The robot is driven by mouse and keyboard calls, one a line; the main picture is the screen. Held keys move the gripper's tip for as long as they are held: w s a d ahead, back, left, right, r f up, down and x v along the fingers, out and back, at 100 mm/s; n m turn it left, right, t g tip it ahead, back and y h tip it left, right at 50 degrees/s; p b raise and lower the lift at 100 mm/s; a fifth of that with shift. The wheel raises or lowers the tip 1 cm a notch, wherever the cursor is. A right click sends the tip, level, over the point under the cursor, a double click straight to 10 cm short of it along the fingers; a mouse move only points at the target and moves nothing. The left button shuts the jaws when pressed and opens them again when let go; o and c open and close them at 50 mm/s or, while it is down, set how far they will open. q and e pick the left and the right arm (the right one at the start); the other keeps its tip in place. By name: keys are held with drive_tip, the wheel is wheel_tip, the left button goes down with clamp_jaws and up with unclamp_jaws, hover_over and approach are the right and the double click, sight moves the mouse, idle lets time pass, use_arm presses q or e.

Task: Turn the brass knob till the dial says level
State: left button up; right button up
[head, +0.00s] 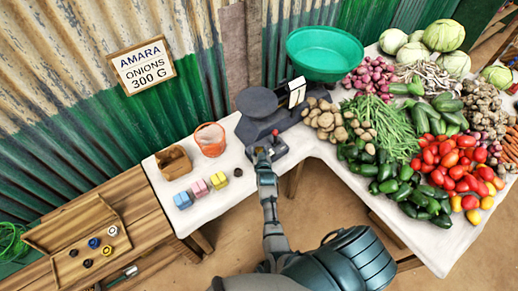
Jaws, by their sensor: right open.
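A dark grey balance (268,122) stands on the white-covered table, with a round dark pan on its left and a green bowl (323,52) at its upper right. A white upright dial plate (297,92) sits on the balance; its reading is too small to tell. My right gripper (262,154) is open at the front edge of the balance, close to its base. A small dark and reddish part (275,133) shows just beyond the gripper. I cannot make out a brass knob; the gripper may hide it. My left gripper is not in view.
An orange bucket (210,139), a brown box (173,163) and blue, pink and yellow blocks (200,188) stand left of the balance. Potatoes (335,122) and other vegetables crowd its right. A sign (141,67) reads "AMARA ONIONS 300 G". A wooden tray (75,226) lies lower left.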

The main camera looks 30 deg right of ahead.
drive_tip(key=shift+s+a+r, duration=0.1)
drive_tip(key=shift+a, duration=0.05)
drive_tip(key=shift+a+r, duration=0.1)
drive_tip(key=shift+a, duration=0.05)
drive_tip(key=shift+c, duration=1.4)
drive_tip(key=c, duration=0.6)
drive_tip(key=shift+o, duration=0.2)
drive_tip(key=shift+d, duration=0.2)
use_arm(q)
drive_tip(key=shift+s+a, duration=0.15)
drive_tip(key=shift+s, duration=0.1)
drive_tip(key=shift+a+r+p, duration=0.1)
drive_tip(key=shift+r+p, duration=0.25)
drive_tip(key=shift+p, duration=0.05)
use_arm(e)
drive_tip(key=shift+r+n+y, duration=0.1)
drive_tip(key=shift+n+y, duration=0.3)
